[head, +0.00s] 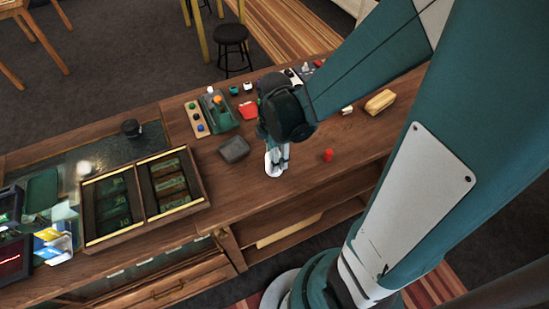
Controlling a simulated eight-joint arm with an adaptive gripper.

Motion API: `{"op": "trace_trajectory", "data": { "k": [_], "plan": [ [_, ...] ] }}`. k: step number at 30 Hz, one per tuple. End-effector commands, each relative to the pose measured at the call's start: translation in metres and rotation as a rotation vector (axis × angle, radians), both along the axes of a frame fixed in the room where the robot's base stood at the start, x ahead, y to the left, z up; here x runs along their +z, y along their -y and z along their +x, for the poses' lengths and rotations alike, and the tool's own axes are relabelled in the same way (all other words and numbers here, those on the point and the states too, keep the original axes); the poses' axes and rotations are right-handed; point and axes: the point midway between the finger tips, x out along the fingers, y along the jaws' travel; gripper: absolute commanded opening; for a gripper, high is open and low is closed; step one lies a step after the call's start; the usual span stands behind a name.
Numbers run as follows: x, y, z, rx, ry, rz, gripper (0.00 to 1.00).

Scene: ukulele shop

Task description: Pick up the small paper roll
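A small white thing (272,167), which looks like the paper roll, stands on the wooden counter (225,181) near its front edge. My gripper (278,164) points down right at it, with the fingers at counter height. The fingers and the white thing overlap in the picture, so I cannot tell whether they touch or whether the fingers are closed on it. My wrist hides part of the counter behind.
A grey block (234,149) lies just left of my gripper, and a small red thing (328,155) stands to the right. A tan block (380,101) lies farther right. A wooden tray (143,194) with banknotes is at left. Several small items stand behind.

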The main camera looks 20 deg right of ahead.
Motion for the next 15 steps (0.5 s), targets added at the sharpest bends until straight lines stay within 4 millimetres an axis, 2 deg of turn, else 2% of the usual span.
{"op": "trace_trajectory", "data": {
  "k": [8, 15],
  "plan": [
    [0.019, 0.0, 0.0, 0.0, 0.0, 0.0, 0.22],
    [0.045, 0.0, 0.0, 0.0, 0.0, 0.0, 0.22]
  ]
}}
